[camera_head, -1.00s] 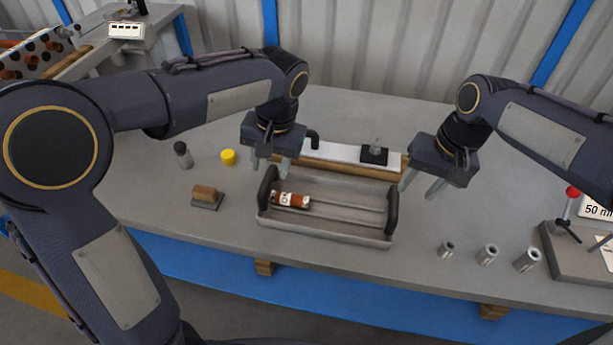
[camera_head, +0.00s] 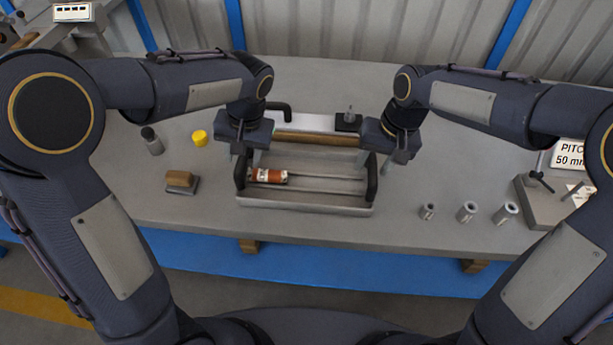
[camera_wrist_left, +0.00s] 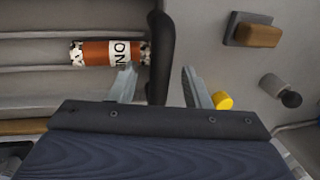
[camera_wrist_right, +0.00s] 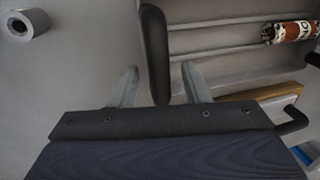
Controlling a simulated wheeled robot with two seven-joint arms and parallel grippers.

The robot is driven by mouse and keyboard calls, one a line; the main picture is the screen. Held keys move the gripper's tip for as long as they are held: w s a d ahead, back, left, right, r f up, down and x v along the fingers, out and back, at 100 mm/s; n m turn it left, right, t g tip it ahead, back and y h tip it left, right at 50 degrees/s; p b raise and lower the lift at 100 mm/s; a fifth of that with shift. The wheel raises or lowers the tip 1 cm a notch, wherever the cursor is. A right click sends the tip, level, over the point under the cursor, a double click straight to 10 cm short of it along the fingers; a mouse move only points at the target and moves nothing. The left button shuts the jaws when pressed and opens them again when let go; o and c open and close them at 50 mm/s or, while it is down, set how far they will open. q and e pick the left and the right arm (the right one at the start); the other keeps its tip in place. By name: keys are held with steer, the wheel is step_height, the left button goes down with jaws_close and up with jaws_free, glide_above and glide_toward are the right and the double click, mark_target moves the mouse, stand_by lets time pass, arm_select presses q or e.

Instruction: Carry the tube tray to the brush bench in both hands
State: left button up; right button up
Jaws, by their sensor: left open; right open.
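The tube tray (camera_head: 300,206) is a grey, shallow tray on the bench top, with a black upright handle at each end. A brown tube with a white label (camera_head: 268,176) lies in its left part. My left gripper (camera_head: 246,157) is open at the left handle (camera_wrist_left: 160,55); in the left wrist view the handle stands between the spread fingers. My right gripper (camera_head: 376,164) is open at the right handle (camera_wrist_right: 154,50); in the right wrist view that handle lies between the fingers. Neither gripper's fingers are closed on a handle.
Behind the tray is a wood-and-white fixture (camera_head: 310,124) with black handle. Left are a wooden-backed brush (camera_head: 181,181), a yellow cap (camera_head: 199,138) and a dark-capped bottle (camera_head: 152,141). Right are several metal sleeves (camera_head: 467,212) and a grey gauge stand (camera_head: 548,208).

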arm_select(q)
steer(key=shift+a+f, duration=0.1)
steer(key=shift+f, duration=0.55)
arm_select(e)
steer(key=shift+a+f, duration=0.1)
steer(key=shift+f, duration=0.55)
arm_select(q)
jaws_close()
arm_select(e)
jaws_close()
arm_select(q)
steer(key=shift+r, duration=0.15)
arm_select(e)
steer(key=shift+r, duration=0.15)
